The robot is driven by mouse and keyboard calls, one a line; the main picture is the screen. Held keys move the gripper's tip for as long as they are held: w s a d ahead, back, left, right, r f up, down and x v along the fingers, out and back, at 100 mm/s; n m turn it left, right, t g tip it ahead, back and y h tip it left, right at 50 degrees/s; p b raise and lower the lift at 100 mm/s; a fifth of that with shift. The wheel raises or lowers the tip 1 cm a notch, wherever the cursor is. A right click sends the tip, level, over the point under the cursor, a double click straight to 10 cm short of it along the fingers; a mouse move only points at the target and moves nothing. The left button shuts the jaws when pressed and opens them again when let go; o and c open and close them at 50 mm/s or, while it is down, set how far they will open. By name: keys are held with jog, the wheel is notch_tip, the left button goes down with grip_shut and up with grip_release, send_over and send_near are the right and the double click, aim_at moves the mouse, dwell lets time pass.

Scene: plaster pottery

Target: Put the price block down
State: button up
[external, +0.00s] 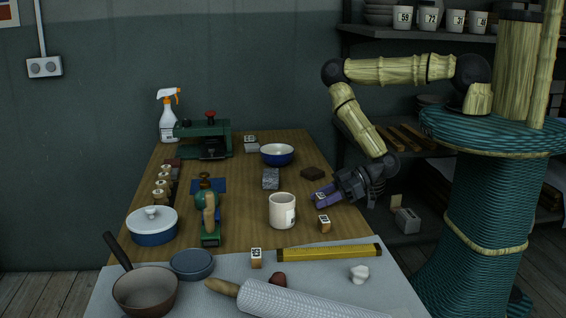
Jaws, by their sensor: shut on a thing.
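My gripper (327,196), with purple fingers, is at the right edge of the wooden table, low near the tabletop. It is shut on a small price block (320,196) with a pale, numbered top face. The fingers hide most of this block. I cannot tell whether it touches the table. A similar wooden block (324,225) with a number label stands just in front of the gripper. Another numbered block (256,258) stands on the pale cloth at the front.
A white mug (282,211) stands left of the gripper, and a grey stone block (271,178) lies behind it. A dark brown block (313,173) and a blue bowl (277,154) are farther back. A yellow ruler-like bar (328,253) and a rolling pin (300,301) lie in front.

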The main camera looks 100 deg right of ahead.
jog(key=shift+f, duration=0.15)
jog(key=o, duration=1)
jog(key=shift+c, duration=0.2)
jog(key=shift+f, duration=0.1)
jog(key=v, duration=0.7)
jog(key=shift+s+r, duration=0.25)
